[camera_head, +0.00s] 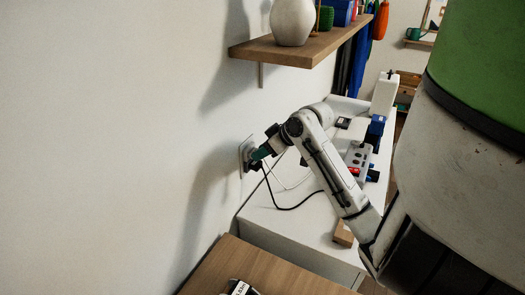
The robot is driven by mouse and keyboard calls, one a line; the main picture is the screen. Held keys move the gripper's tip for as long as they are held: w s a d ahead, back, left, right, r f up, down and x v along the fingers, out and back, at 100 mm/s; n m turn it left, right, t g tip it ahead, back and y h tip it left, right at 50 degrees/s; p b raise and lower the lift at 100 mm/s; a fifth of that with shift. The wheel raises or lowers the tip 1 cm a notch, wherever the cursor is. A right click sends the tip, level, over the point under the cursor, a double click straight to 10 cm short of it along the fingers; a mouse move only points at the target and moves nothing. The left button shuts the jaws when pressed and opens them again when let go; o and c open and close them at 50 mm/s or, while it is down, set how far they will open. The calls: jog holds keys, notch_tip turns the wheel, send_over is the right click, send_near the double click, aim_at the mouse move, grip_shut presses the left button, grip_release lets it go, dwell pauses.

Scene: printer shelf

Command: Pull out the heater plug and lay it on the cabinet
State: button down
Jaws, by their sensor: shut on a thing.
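A dark plug (255,166) is at the wall outlet (243,153) on the white wall. My gripper (259,156) is shut on the plug, close against the outlet. I cannot tell whether the plug's pins are fully in the socket. A black cord (276,204) hangs from the plug and loops over the white cabinet (270,228). My wrist hides part of the plug and jaws.
A wooden shelf (290,52) with a white vase (292,22) juts out above. Devices including a grey box with a red part (357,158) stand on the cabinet at right. A wooden surface (240,265) lies in front. The cabinet's near left top is mostly clear.

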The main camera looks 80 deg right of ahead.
jog(key=shift+s, duration=0.25)
jog(key=shift+s+a+b, duration=0.2)
jog(key=shift+s+a, duration=0.05)
jog(key=shift+s, duration=0.5)
jog(key=shift+s+a+b, duration=0.15)
jog(key=shift+s+a, duration=0.1)
jog(key=shift+s, duration=0.5)
jog(key=shift+d+r, duration=0.1)
